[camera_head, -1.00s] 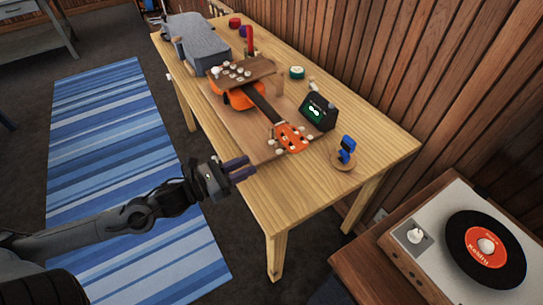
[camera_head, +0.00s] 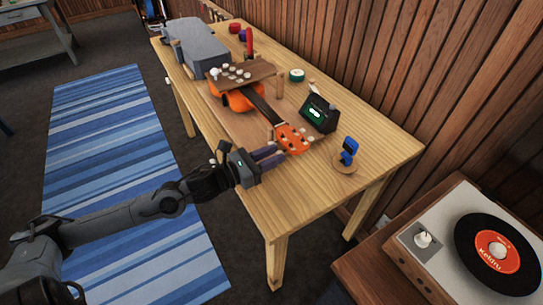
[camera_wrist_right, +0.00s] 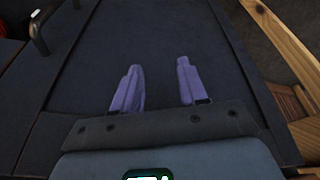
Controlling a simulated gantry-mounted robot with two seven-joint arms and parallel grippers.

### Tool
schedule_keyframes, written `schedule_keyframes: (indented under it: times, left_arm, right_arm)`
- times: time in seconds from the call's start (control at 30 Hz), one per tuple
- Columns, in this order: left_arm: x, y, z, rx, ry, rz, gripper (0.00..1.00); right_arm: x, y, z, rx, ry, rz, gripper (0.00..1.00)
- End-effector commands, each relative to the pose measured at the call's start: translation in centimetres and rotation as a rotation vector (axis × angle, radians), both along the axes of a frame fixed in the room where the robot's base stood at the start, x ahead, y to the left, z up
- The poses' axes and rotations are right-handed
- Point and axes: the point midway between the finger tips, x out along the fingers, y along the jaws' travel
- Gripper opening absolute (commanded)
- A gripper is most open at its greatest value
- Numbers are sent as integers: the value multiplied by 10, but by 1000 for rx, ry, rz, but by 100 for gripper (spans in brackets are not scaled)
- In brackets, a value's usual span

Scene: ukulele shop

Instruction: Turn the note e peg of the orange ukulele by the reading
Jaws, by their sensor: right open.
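The orange ukulele (camera_head: 238,98) lies on a wooden board on the workbench in the head view, its neck pointing toward the lower right. Its orange headstock (camera_head: 292,139) has pale pegs along both sides; I cannot tell which is the e peg. A black tuner box (camera_head: 319,114) with a green display stands right of the neck; its reading is too small to make out. My left gripper (camera_head: 278,152) has its purple fingers beside the near side of the headstock; the gap and any contact are unclear. My right gripper (camera_wrist_right: 157,77) is open and empty in the right wrist view.
A blue device (camera_head: 349,150) stands on a round wooden base right of the headstock. A wooden shelf with white knobs (camera_head: 240,73) covers part of the ukulele body. A grey case (camera_head: 194,46) lies at the far end. The bench's near right end is clear.

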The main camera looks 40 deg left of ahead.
Motion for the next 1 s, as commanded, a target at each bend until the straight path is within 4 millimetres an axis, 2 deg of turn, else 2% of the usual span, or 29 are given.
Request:
schedule_keyframes:
  times: [0.33, 0.53, 0.77, 1.0]
  left_arm:
    - [1, 0, 0, 0, 0, 0, 30]
    - [1, 0, 0, 0, 0, 0, 0]
    - [1, 0, 0, 8, -2, 0, 0]
    - [1, -1, -2, 85, -27, 0, 0]
  right_arm:
    - [0, 1, 0, 5, 0, -4, 43]
    - [0, 2, 0, 9, 0, -5, 43]
    - [0, 2, -1, 9, 0, -6, 43]
    - [0, 2, -11, 8, 0, -5, 43]
